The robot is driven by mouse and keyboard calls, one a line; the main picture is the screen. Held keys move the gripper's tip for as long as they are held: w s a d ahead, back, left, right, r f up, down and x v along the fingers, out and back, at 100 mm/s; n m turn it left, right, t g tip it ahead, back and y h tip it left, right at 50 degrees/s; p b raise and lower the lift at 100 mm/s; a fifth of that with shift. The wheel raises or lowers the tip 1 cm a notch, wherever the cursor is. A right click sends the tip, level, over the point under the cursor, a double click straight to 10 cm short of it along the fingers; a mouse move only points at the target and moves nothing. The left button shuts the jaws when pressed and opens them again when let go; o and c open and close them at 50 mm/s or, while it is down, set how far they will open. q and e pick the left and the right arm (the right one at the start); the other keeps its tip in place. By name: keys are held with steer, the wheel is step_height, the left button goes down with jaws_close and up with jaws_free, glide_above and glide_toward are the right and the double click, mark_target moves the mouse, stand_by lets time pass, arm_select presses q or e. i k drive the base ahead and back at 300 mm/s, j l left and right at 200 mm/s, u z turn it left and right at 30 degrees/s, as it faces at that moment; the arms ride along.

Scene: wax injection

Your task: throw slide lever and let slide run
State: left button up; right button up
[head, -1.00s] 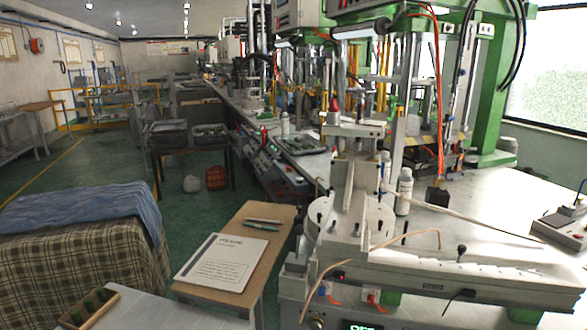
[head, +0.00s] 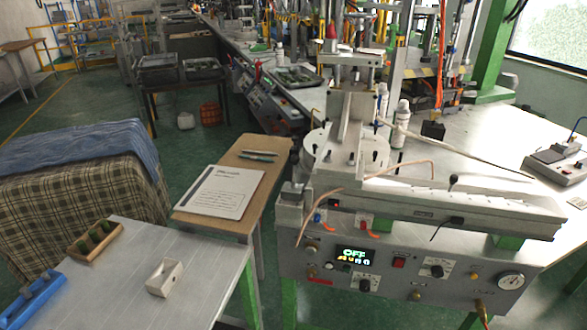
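Neither of my grippers shows in the head view. The wax injection machine (head: 410,262) stands at the right with its control panel facing me. Its lit display (head: 356,256) reads OFF. A small black-knobbed lever (head: 453,181) stands on the rail, and several similar knobs stand around the round plate. Small switches with orange levers sit below the rail's left end. I cannot tell which of these is the slide lever.
A wooden side table (head: 255,146) holds a printed sheet (head: 222,192) and pens. A cloth-covered stack (head: 80,200) stands at left. Green floor is clear behind it.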

mark_target(295, 159)
steer(key=i+l+u, duration=0.15)
steer(key=l, duration=0.2)
steer(key=i+l+u, duration=0.2)
steer(key=l, duration=0.15)
steer(key=i+l+u, duration=0.15)
steer(key=l, duration=0.2)
steer(key=i+l+u, duration=0.15)
steer(key=l, duration=0.25)
